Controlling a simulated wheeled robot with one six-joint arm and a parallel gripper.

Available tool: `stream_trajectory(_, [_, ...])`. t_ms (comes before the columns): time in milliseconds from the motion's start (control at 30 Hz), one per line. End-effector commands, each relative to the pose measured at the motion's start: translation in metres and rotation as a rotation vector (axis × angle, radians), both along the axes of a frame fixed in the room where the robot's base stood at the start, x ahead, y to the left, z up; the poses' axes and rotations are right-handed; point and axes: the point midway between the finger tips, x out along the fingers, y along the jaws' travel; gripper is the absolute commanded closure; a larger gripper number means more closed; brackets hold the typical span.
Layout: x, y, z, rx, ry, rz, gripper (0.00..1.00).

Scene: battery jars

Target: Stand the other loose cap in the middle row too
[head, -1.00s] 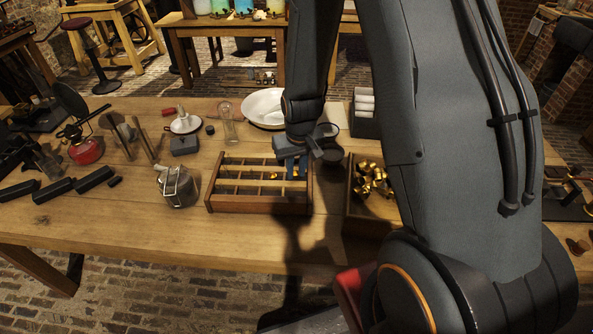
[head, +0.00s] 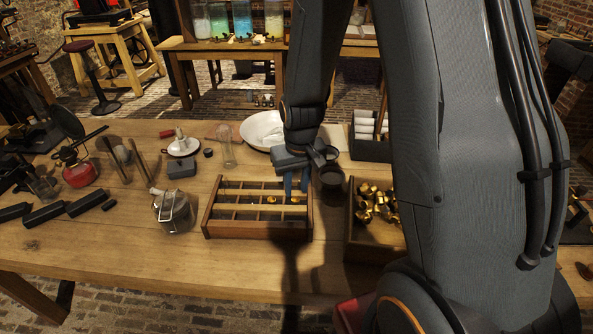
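The wooden tray (head: 258,230) with a grid of compartments stands on the bench. One small brass cap (head: 271,199) shows in the middle part of the tray, right of centre. A second brass spot (head: 295,199) shows to its right, just below my fingertips. Whether these caps stand upright or lie tipped is too small to tell. My gripper (head: 296,186) points down over the tray's right end, its two blue fingers a little apart. Whether they pinch the right-hand cap or only straddle it cannot be made out.
A wooden box (head: 361,251) of brass pieces stands close to the tray's right. The bench in front is clear.

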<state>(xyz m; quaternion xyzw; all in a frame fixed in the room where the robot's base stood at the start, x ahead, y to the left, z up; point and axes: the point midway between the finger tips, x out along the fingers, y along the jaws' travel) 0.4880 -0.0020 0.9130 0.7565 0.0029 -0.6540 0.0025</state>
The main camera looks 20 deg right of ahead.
Motion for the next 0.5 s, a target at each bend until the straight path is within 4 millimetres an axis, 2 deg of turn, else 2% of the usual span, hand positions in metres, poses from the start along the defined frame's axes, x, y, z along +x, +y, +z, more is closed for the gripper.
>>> stream_trajectory(200, [-0.006, 0.000, 0.036, 0.000, -0.011, -0.001, 0.73])
stream_trajectory(500, [-0.010, 0.000, 0.068, 0.000, -0.009, 0.001, 0.73])
